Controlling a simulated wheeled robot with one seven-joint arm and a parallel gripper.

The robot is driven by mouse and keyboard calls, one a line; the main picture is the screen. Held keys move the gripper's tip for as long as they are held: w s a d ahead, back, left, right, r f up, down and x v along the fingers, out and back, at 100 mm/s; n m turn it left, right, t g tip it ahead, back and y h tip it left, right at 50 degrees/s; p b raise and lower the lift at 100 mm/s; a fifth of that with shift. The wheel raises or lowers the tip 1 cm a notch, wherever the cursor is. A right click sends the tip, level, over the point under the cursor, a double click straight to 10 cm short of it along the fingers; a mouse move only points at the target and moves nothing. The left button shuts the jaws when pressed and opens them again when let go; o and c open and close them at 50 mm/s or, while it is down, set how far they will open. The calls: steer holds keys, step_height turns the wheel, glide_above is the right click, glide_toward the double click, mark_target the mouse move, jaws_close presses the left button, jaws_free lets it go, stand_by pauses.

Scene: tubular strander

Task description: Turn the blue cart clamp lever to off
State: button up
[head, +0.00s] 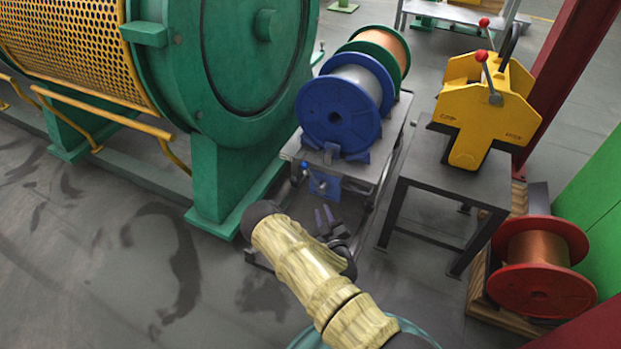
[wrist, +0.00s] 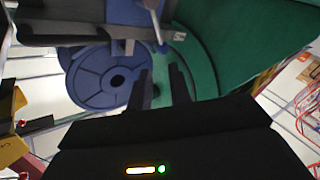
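The blue cart clamp (head: 325,184) is on the near side of the cart, below the blue spool (head: 326,112). Its lever (head: 304,168) has a blue knob, and the lever also shows in the wrist view (wrist: 157,30) as a pale rod ending in a blue knob. The off marking cannot be read. My gripper (head: 325,213) is just below and in front of the clamp in the head view. In the wrist view my gripper (wrist: 159,74) has its two dark fingers apart with nothing between them. The knob is beyond the fingertips, apart from them.
The cart (head: 362,168) also carries a green-flanged copper spool (head: 391,48). A large green strander (head: 240,60) stands left of it. A dark table (head: 408,168) with a yellow clamp unit (head: 470,110) and a red spool (head: 545,265) are right. Open floor (head: 120,250) lies left.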

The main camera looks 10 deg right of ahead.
mark_target(310, 174)
steer(key=w+b, duration=0.2)
steer(key=w, duration=0.3)
steer(key=w+b, duration=0.3)
steer(key=w, duration=0.3)
steer(key=w+b, duration=0.3)
steer(key=w, duration=0.3)
steer(key=shift+w+a, duration=0.1)
steer(key=shift+a, duration=0.35)
jaws_close()
